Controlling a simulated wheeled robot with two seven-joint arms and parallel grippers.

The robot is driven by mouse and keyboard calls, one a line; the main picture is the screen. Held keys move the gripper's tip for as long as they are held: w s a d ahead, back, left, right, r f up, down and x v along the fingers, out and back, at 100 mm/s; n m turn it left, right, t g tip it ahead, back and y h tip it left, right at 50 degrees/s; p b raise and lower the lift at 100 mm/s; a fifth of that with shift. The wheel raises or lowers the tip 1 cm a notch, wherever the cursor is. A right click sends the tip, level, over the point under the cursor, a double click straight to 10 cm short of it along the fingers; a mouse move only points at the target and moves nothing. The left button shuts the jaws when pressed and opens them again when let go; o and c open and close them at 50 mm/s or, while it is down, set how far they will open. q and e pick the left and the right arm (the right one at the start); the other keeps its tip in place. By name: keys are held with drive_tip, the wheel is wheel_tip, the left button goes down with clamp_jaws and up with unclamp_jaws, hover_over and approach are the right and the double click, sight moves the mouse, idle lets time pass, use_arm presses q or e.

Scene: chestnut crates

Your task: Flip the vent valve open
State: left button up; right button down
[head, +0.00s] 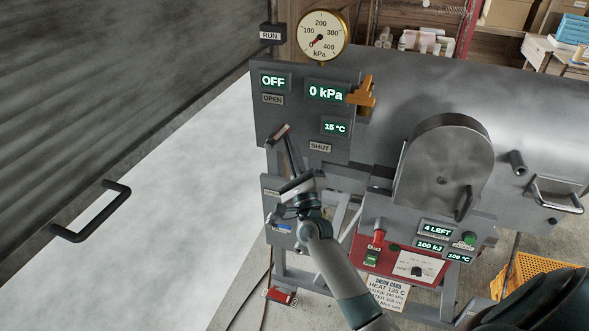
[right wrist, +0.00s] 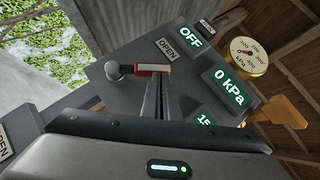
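A short lever with a red and pale grip (head: 281,132) is on the grey upper panel (head: 262,118), between the OPEN label (head: 273,99) and the SHUT label (head: 320,146). In the right wrist view the lever (right wrist: 150,67) lies roughly level, with a round grey knob at its left end. My right gripper (head: 288,138) reaches up to it from below. Its two thin fingers (right wrist: 157,84) look shut together, with tips right at the lever; whether they touch cannot be told. Nothing shows between them. The panel display (head: 273,81) reads OFF. My left gripper is not in view.
A gauge (head: 321,36) and an orange handle (head: 362,92) stand by the 0 kPa display (head: 327,91). A steel drum (head: 520,100) with a round door (head: 440,165) is at right. A second OPEN label (head: 271,191) sits lower. Pale open floor lies left.

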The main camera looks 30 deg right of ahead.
sight(278, 132)
drive_tip(key=shift+w+a+r, duration=0.25)
drive_tip(key=shift+w+r, duration=0.1)
drive_tip(key=shift+r, duration=0.35)
drive_tip(key=shift+w+a+r, duration=0.5)
drive_tip(key=shift+w+r, duration=0.2)
drive_tip(key=shift+r, duration=0.1)
drive_tip(key=shift+w+a+r, duration=0.3)
drive_tip(key=shift+w, duration=0.1)
drive_tip(key=shift+a, duration=0.1)
